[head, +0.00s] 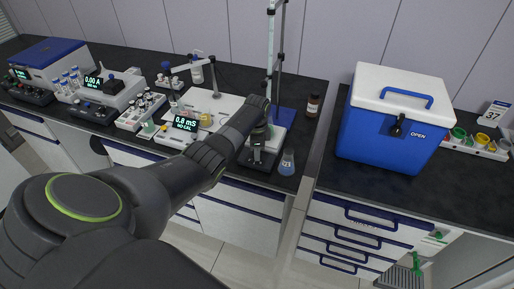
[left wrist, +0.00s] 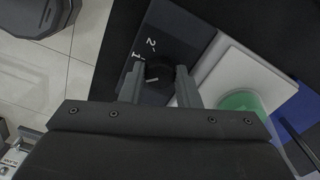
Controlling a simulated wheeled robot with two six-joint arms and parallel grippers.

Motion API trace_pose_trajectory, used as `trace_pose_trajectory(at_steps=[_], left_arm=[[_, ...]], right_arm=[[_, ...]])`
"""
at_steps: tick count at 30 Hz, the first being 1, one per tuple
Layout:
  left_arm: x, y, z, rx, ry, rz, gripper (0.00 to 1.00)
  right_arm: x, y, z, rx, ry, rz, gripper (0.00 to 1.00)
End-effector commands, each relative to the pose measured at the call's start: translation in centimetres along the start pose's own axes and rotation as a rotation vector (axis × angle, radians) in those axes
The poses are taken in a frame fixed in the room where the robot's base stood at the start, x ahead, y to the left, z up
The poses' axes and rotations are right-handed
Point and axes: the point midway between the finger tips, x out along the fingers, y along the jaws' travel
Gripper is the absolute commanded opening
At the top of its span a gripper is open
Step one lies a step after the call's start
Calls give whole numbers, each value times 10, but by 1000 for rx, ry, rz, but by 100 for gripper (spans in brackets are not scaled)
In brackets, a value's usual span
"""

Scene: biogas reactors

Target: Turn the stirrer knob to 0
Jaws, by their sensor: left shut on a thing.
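The stirrer (left wrist: 218,75) has a white top plate and a dark front panel. Its dark round knob (left wrist: 157,74) sits on that panel with a light pointer line, beside the printed marks 1 and 2. In the left wrist view my left gripper (left wrist: 160,85) has its two fingers on either side of the knob, shut on it. In the head view my left gripper (head: 262,158) is over the stirrer's front, and the knob is hidden there. A 0 mark is not visible. My right gripper is in neither view.
A retort stand (head: 278,60) with a burette rises behind. A conductivity meter (head: 186,124) is left.

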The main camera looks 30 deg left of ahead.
Motion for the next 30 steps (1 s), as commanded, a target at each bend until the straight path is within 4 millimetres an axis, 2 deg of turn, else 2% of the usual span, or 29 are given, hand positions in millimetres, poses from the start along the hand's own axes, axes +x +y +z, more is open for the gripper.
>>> trace_pose_trajectory(at_steps=[9, 22, 23, 24, 30], left_arm=[[-1, -1, 0, -83, 0, -2, 6], [-1, -1, 0, -92, 0, -2, 6], [-1, -1, 0, -92, 0, -2, 33], [-1, -1, 0, -92, 0, -2, 38], [0, 0, 0, -90, 0, -1, 38]], right_arm=[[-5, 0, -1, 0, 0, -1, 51], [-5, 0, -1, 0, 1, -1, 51], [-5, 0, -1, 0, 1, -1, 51], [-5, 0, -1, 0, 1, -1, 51], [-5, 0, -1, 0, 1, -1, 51]])
